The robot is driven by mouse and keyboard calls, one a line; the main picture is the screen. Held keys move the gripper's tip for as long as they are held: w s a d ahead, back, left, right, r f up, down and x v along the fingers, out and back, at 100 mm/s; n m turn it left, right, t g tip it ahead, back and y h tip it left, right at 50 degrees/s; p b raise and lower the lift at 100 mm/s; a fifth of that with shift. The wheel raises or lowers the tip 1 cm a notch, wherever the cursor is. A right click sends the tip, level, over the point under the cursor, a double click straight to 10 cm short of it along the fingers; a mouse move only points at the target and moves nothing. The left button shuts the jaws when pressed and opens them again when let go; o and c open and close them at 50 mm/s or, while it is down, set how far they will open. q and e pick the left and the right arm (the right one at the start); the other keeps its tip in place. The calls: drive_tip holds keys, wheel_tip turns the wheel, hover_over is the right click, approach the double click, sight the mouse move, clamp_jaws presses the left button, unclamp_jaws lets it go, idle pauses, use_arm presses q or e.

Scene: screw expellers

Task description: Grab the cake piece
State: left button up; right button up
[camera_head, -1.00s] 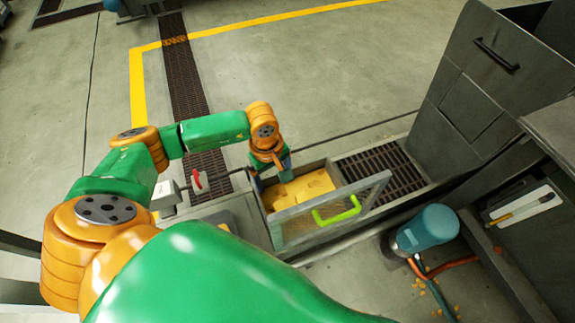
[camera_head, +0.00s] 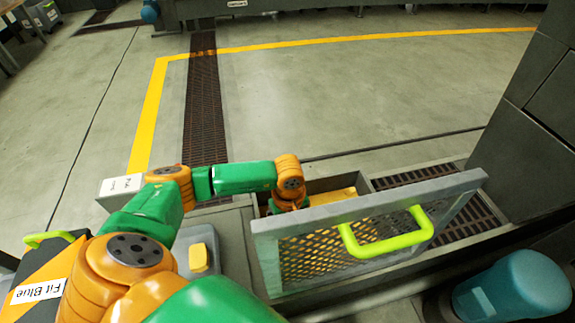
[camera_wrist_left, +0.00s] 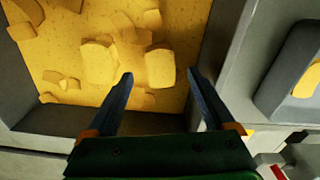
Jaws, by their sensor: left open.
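Yellow cake pieces lie in a grey metal bin, among them a blocky piece (camera_wrist_left: 98,62) and another piece (camera_wrist_left: 160,68) in the left wrist view. They rest on a yellow, crumb-like layer. My left gripper (camera_wrist_left: 160,76) is open and empty, its two dark fingers pointing into the bin. Its tips appear close to the right-hand piece, with nothing clasped; the exact height gap cannot be told. In the head view, my left wrist goes down into the bin, and the fingers are hidden behind the mesh gate. The yellow cake (camera_head: 340,196) shows only partly there. My right gripper is out of view.
A mesh gate (camera_head: 300,255) with a green handle (camera_head: 385,245) stands in front of the bin. A grey box with a yellow button (camera_head: 199,258) is to the left. A floor grate (camera_head: 415,178) lies to the right, and a blue cylinder (camera_head: 515,285) at lower right.

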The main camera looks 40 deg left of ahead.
use_arm(q)
drive_tip(key=f, duration=0.1)
drive_tip(key=f+b, duration=0.1)
drive_tip(key=f, duration=0.1)
drive_tip(key=f+b, duration=0.1)
drive_tip(key=f, duration=0.1)
drive_tip(key=shift+a+f, duration=0.2)
drive_tip(key=shift+a, duration=0.05)
clamp_jaws()
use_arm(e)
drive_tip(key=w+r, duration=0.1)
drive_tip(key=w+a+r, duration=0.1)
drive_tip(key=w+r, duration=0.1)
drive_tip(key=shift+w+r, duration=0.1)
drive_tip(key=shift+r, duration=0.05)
